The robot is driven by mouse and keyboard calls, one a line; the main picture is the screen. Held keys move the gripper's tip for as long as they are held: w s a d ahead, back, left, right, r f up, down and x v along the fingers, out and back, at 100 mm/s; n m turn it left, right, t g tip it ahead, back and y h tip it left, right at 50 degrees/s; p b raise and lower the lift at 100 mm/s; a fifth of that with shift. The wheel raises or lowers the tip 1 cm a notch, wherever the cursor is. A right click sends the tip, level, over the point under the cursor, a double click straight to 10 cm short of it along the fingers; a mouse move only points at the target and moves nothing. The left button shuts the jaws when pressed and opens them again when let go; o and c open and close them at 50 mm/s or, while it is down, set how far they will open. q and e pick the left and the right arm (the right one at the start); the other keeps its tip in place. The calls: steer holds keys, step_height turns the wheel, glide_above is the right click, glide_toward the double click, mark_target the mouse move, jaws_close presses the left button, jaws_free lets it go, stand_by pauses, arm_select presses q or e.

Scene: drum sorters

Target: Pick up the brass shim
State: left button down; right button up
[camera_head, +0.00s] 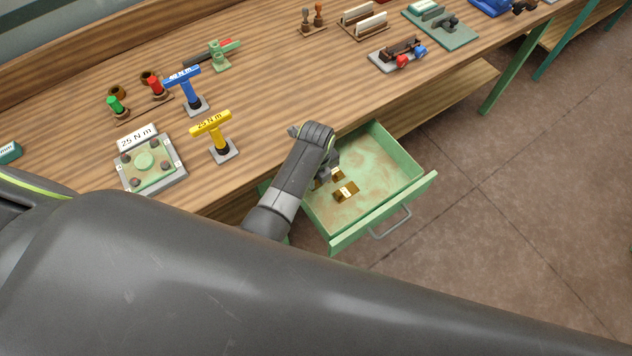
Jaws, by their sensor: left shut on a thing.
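An open green drawer (418,178) under the workbench holds small brass pieces. One brass piece (346,191) with a pale label lies on the drawer floor, apart from my gripper. My left gripper (328,176) reaches down into the drawer and is shut on a brass shim (337,175), which is partly hidden by the gripper. Another bit of brass shows just left of the fingers, too small to make out well. My right gripper is not in view.
The drawer's front has a grey handle (391,224). My dark arm fills the foreground. The drawer's right half is bare.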

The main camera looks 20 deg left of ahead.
mark_target(316, 181)
arm_select(q)
step_height(316, 181, up, 3)
steer(key=shift+r, duration=0.1)
steer(key=w+d+b, duration=0.4)
steer(key=w, duration=0.3)
steer(key=w+d+b, duration=0.5)
steer(key=w, duration=0.3)
steer(key=shift+w+d, duration=0.15)
steer(key=shift+r, duration=0.1)
